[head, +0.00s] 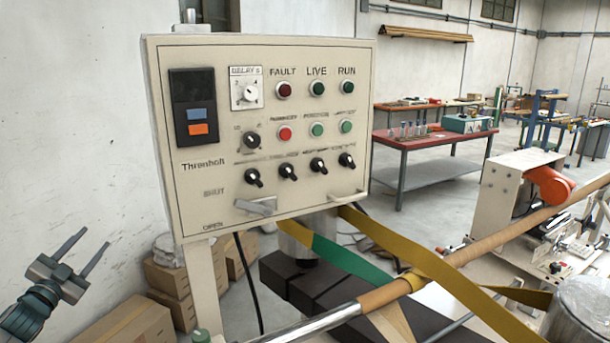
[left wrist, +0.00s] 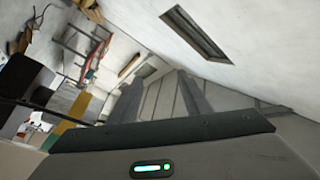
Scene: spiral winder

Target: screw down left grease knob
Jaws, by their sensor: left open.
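My left gripper (head: 95,243) is at the lower left of the head view, in front of the white wall. Its two thin fingers are apart with nothing between them. It is to the left of the control panel and touches nothing. In the left wrist view the gripper's grey fingers are spread with only the room behind them. My right gripper is not in view.
The cream control panel (head: 262,195) with knobs and lamps stands on a post to the right of the gripper. Cardboard boxes (head: 170,280) sit on the floor behind. A cardboard tube (head: 500,236) and yellow and green strips cross the lower right. The space around the gripper is clear.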

